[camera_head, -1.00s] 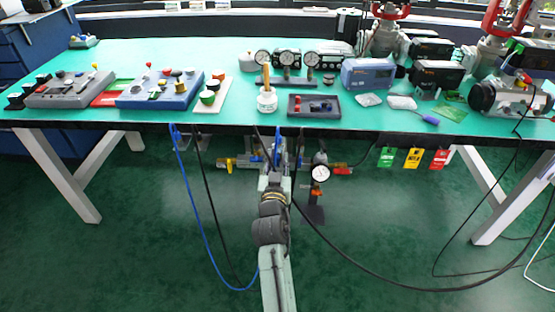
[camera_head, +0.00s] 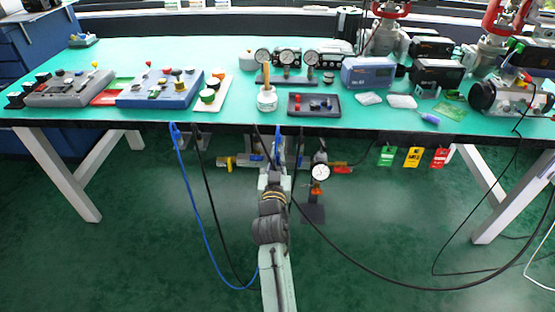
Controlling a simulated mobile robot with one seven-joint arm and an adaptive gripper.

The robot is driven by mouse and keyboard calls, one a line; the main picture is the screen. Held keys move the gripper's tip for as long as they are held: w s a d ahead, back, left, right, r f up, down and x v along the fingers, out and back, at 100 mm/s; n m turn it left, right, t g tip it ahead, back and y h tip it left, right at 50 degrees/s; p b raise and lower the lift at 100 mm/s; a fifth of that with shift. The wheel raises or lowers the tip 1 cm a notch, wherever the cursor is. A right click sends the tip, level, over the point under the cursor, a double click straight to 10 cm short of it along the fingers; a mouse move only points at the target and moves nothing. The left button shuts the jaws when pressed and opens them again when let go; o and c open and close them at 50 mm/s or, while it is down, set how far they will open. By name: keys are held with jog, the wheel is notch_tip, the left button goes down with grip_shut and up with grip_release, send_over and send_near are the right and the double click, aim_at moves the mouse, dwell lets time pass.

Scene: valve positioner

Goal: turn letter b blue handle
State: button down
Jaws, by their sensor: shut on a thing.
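The blue handle (camera_head: 277,146) stands upright on the row of valves and pipes under the front edge of the table. No letter b is readable at this size. My gripper (camera_head: 276,163) reaches up to it from below and is shut on the blue handle. My fingers and wrist hide the lower part of the handle and its valve body.
A yellow handle (camera_head: 226,163) is left of my gripper, and a dial gauge (camera_head: 320,172) and red handle (camera_head: 345,171) are to the right. The green table (camera_head: 240,115) overhangs above; the floor (camera_head: 400,260) is open.

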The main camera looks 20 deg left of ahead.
jog(key=shift+s+a+f+n+p, duration=0.15)
jog(key=shift+n+p, duration=0.3)
jog(key=shift+n, duration=0.75)
jog(key=shift+w+a+n+p, duration=0.1)
jog(key=shift+n+p, duration=0.3)
jog(key=shift+n, duration=0.8)
jog(key=shift+s+a+f+n+p, duration=0.15)
jog(key=shift+n+p, duration=0.3)
jog(key=shift+n, duration=0.75)
jog(key=shift+w+r, duration=0.1)
jog(key=c, duration=1.7)
grip_release()
